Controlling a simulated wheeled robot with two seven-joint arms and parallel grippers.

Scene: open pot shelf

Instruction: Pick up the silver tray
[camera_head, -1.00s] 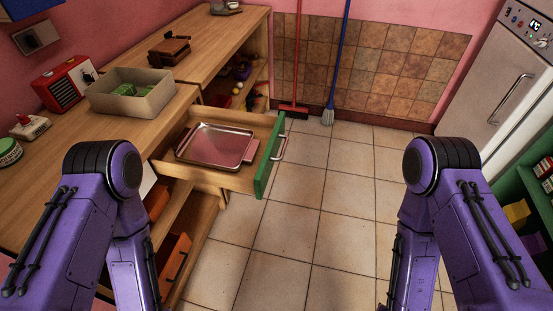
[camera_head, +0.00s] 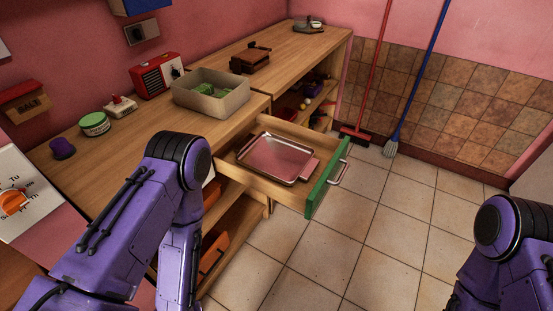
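The silver tray (camera_head: 276,158) is a shallow rectangle with a shiny rim and a pinkish reflection on its floor. It lies in an open drawer with a green front (camera_head: 328,179), below the wooden counter. My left arm stands in front of the counter, to the left of the drawer and apart from the tray. My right arm is at the lower right, over the floor. Neither gripper shows in the view; both arms run out of the bottom of the picture.
A beige bin (camera_head: 211,95), a red radio (camera_head: 158,76) and a green tin (camera_head: 95,124) stand on the counter (camera_head: 140,146). A red broom (camera_head: 357,133) and a blue mop (camera_head: 390,147) lean on the back wall. The tiled floor right of the drawer is clear.

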